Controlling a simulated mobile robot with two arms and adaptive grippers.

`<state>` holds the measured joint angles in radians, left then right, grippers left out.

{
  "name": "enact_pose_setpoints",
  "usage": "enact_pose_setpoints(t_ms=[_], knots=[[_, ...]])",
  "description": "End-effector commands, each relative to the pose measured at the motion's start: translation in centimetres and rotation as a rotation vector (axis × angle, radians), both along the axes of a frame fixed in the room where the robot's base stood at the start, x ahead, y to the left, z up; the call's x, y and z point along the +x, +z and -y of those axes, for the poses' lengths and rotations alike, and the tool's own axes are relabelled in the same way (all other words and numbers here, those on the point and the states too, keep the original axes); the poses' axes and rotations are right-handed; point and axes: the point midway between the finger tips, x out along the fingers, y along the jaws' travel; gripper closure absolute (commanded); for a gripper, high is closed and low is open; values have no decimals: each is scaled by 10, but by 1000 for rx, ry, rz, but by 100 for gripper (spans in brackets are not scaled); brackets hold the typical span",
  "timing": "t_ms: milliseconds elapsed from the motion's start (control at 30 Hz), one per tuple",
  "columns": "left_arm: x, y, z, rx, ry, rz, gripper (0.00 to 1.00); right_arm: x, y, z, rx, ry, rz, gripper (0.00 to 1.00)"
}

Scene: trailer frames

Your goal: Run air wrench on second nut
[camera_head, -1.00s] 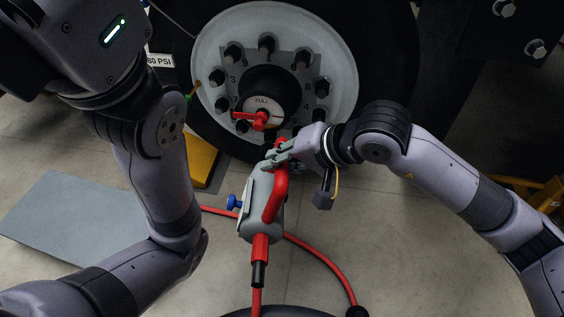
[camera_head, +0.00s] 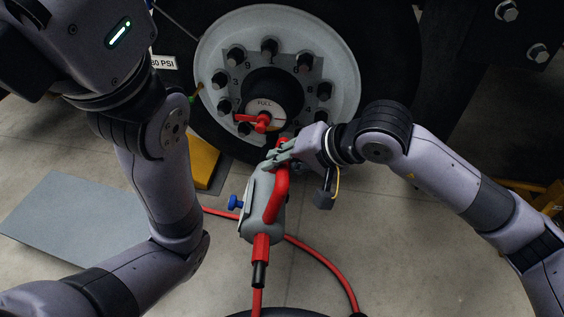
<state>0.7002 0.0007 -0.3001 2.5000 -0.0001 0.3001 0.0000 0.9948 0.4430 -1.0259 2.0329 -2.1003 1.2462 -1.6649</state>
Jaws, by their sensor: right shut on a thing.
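My right gripper (camera_head: 280,153) is shut on the grey and red air wrench (camera_head: 259,200), near its upper end. The wrench's upper end points toward the bottom of the wheel hub, and its red hose end hangs down. The wheel (camera_head: 222,38) has a ring of dark nuts, such as the top nut (camera_head: 270,48) and a lower nut (camera_head: 274,128). The gripper and wrench hide part of the lower rim, and I cannot tell whether the wrench touches a nut. My left gripper is out of view.
A red hose (camera_head: 325,265) curves over the floor. A yellow wedge (camera_head: 203,160) and a grey mat (camera_head: 75,222) lie left of the wrench. A bolted dark frame (camera_head: 538,53) is at upper right.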

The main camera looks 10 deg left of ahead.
Motion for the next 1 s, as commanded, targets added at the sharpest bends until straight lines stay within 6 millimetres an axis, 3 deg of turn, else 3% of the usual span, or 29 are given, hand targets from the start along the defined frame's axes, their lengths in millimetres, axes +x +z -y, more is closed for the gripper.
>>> enact_pose_setpoints(t_ms=[1000], knots=[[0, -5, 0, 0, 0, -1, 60, 15, 4, -1, 8, 0, 7, 100]])
